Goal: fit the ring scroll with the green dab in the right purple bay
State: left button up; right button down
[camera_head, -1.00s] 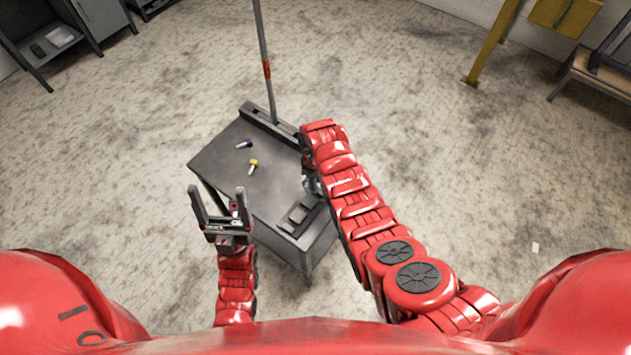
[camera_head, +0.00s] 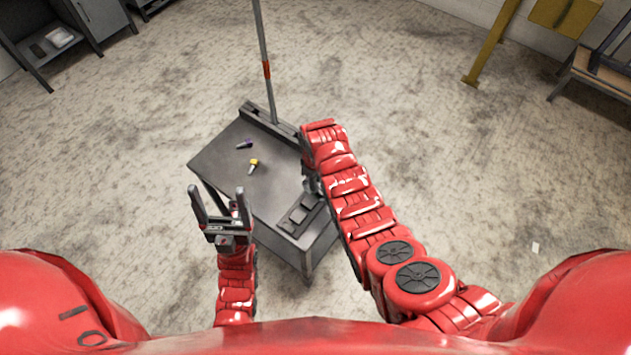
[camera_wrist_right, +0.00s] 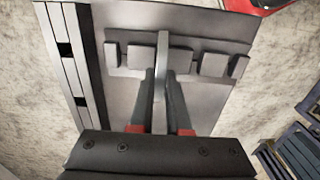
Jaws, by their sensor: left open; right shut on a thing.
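My right gripper (camera_wrist_right: 161,78) is shut on a slim pale grey piece (camera_wrist_right: 162,48), seen end-on between its fingers in the right wrist view. No green dab shows on it, and I cannot tell whether it is the ring scroll. The piece overlaps the middle of a grey rack (camera_wrist_right: 212,64) with blocks and gaps; whether they touch is unclear. The rack also shows in the head view (camera_head: 300,214); no purple marking is visible on it. My left gripper (camera_head: 218,193) is open and empty, left of the table.
The grey table (camera_head: 225,160) carries a small purple-ended piece (camera_head: 244,144) and a yellow-ended piece (camera_head: 253,165). A dark slotted bar (camera_head: 268,122) runs along its far edge, with a tall pole (camera_head: 265,60) beside it. The table's left middle is clear.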

jog(key=shift+r, duration=0.15)
jog(key=shift+r+p, duration=1.55)
jog(key=shift+r, duration=1.35)
jog(key=shift+r+p, duration=1)
jog(key=shift+r, duration=1.95)
